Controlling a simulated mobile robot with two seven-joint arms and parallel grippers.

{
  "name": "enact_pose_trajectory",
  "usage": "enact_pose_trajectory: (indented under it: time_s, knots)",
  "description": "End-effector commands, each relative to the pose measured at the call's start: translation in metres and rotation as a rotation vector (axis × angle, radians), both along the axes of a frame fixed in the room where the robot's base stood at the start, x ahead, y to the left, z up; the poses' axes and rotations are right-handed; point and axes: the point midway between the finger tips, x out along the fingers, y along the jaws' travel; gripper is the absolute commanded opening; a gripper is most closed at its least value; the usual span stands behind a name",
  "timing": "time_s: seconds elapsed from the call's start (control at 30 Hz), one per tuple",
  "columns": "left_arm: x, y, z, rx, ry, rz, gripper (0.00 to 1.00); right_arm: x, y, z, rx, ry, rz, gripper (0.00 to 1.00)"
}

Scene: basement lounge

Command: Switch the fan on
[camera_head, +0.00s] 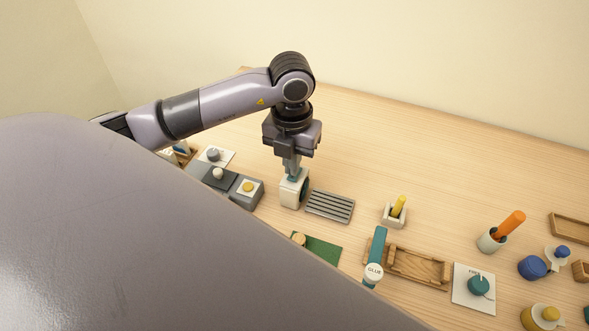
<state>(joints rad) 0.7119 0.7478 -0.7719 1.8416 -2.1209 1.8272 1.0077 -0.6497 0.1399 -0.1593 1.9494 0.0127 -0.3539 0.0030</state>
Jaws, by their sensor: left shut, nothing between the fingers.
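My left gripper (291,174) points down, shut and empty, right above a small white upright box (291,191). The box has a dark round face on its right side, and looks like the fan. A bit of teal shows at its top by the fingertips; I cannot tell whether they touch it. No separate switch on it can be made out. A white plate with a teal knob (478,286) lies at the lower right; its small lettering is too small to read. My right gripper is not in view.
A grey slatted grille (330,206) lies right of the white box. Grey blocks with knobs (246,188) stand left. A glue bottle (374,265), wooden tray (420,266), yellow peg holder (394,214) and orange-handled cup (493,239) stand right. The table's back is clear.

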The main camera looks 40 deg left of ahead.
Motion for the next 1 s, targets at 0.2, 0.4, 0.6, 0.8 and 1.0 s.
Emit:
enact_pose_trajectory:
  time_s: [0.2, 0.4, 0.6, 0.8, 1.0]
  knots:
    - [0.0, 0.0, -0.001, 0.0, 0.0, 0.0, 0.0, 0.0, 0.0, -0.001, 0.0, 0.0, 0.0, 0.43]
    - [0.0, 0.0, -0.004, 0.0, 0.0, 0.0, 0.0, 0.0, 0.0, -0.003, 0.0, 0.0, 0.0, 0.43]
    - [0.0, 0.0, -0.007, 0.0, 0.0, 0.0, 0.0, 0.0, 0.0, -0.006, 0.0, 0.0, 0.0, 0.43]
    - [0.0, 0.0, -0.01, 0.0, 0.0, 0.0, 0.0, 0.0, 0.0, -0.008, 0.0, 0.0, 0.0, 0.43]
    - [0.0, 0.0, -0.013, 0.0, 0.0, 0.0, 0.0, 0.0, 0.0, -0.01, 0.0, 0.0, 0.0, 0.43]
